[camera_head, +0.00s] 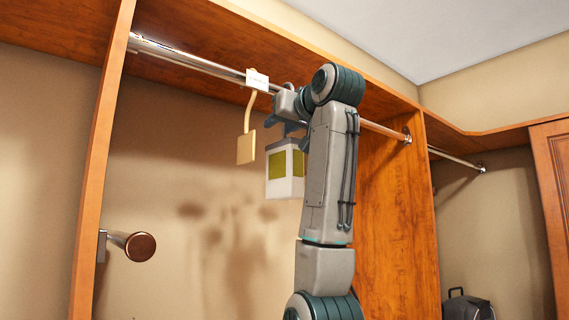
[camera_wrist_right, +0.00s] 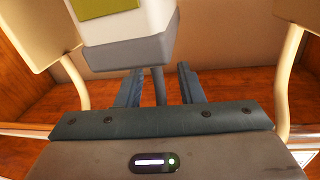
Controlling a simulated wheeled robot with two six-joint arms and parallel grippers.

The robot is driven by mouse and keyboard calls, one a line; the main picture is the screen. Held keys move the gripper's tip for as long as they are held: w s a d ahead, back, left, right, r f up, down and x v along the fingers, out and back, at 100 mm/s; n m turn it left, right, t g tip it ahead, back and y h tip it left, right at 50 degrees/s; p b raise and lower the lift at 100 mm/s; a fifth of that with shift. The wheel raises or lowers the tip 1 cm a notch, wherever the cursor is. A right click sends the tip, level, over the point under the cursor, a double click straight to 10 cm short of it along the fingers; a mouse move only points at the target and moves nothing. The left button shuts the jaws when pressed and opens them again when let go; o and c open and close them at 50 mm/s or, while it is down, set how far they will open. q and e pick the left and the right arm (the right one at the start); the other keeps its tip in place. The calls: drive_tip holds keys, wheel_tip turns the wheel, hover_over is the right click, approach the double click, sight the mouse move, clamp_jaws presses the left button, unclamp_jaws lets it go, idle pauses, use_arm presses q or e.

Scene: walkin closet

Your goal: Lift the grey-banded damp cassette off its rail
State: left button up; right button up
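The cassette (camera_head: 284,188) hangs below the rail (camera_head: 205,66) in the head view, a pale box with an olive panel and grey top. In the right wrist view its grey end (camera_wrist_right: 122,55) and thin grey stem show, with the olive panel at the top edge. My right gripper (camera_wrist_right: 159,82) has its two blue fingers apart, one on each side of the stem, with gaps between. In the head view my right gripper (camera_head: 295,128) is just above the cassette, partly hidden by my forearm. How the stem meets the rail is hidden. My left gripper is not in view.
A cream hanging plate (camera_head: 246,148) with a curved stem and white label hangs close left of the cassette. The right wrist view shows cream pieces on both sides, including a right one (camera_wrist_right: 302,14). A shelf lies above the rail; a wooden panel (camera_head: 388,210) stands right.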

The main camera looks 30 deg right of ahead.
drive_tip(key=shift+a, duration=0.1)
clamp_jaws()
drive_tip(key=shift+r, duration=0.1)
